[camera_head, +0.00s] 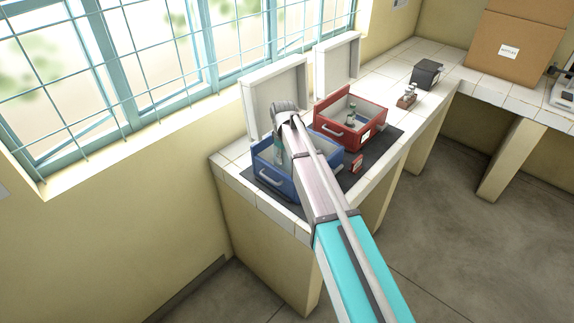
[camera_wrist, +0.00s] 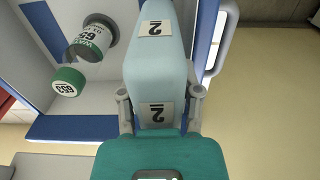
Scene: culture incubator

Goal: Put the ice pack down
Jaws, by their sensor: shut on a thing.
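The ice pack (camera_wrist: 155,70) is a pale blue block with labels reading 2, seen in the wrist view. My gripper (camera_wrist: 159,98) is shut on it, with one finger at each side. The blue cooler box (camera_head: 273,180) stands open on the counter in the head view, and its blue rim (camera_wrist: 75,128) shows around the ice pack in the wrist view. A white item with green parts and printed labels (camera_wrist: 92,40) is inside the box, left of the ice pack. My arm hides part of the box in the head view; whether the pack touches its floor I cannot tell.
A red cooler box (camera_head: 331,128) stands open to the right, with a bottle (camera_head: 351,113) inside. Both stand on a dark mat (camera_head: 385,140). A small red item (camera_head: 357,163) lies in front. A black box (camera_head: 427,74) and a carton (camera_head: 515,45) stand farther back.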

